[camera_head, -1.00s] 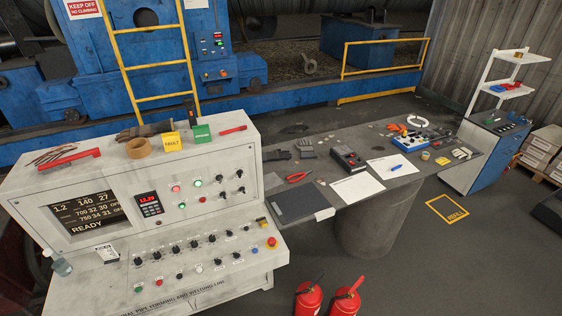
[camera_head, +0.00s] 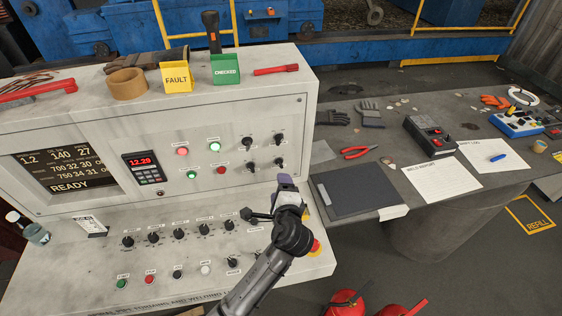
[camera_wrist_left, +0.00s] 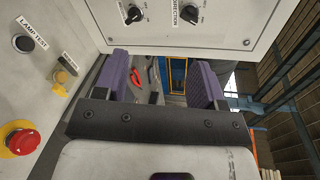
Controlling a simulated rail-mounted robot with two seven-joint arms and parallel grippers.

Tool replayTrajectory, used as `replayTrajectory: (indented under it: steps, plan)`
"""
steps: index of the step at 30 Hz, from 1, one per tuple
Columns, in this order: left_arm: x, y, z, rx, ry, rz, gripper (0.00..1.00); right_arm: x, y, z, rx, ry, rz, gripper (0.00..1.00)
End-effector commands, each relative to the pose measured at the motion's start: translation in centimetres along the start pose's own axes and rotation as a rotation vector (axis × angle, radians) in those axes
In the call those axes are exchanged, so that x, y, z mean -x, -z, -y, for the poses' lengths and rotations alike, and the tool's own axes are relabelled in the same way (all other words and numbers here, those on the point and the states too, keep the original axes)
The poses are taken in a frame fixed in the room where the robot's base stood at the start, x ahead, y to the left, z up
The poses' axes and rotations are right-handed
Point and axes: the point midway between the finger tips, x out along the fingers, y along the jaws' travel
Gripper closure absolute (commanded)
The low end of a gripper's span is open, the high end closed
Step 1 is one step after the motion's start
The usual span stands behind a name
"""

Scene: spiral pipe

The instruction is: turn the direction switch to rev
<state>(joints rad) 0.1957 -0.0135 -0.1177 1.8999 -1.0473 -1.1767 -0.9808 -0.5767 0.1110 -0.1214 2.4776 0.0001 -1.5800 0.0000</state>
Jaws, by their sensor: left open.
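My right gripper is not in view.
The console's lower desk (camera_head: 80,265) carries several knobs and buttons. A red emergency stop (camera_wrist_left: 20,139) and a lamp test button (camera_wrist_left: 22,43) lie near the gripper. A table (camera_head: 400,110) with a dark folder (camera_head: 355,187) stands to the right.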

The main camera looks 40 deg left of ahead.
Motion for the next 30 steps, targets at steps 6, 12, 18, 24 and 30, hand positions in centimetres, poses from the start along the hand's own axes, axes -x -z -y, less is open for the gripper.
replayTrajectory:
  steps: [6, 12, 18, 24, 30]
  plan:
    - [-1.9, 2.1, 1.9, -0.172, 0.131, 0.088, 0.36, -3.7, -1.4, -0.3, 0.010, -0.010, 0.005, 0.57]
    - [-2.9, 2.4, 3.2, -0.229, 0.167, 0.120, 0.36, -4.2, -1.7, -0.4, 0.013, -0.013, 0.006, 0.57]
    - [-5.9, 2.0, 4.0, -0.234, 0.170, 0.123, 0.36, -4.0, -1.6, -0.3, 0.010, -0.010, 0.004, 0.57]
    - [-9.6, 1.6, 4.6, -0.233, 0.169, 0.122, 0.36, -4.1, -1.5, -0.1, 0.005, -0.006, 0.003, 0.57]
    - [-12.8, 1.4, 5.1, -0.232, 0.168, 0.121, 0.36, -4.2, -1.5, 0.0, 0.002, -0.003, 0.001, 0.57]
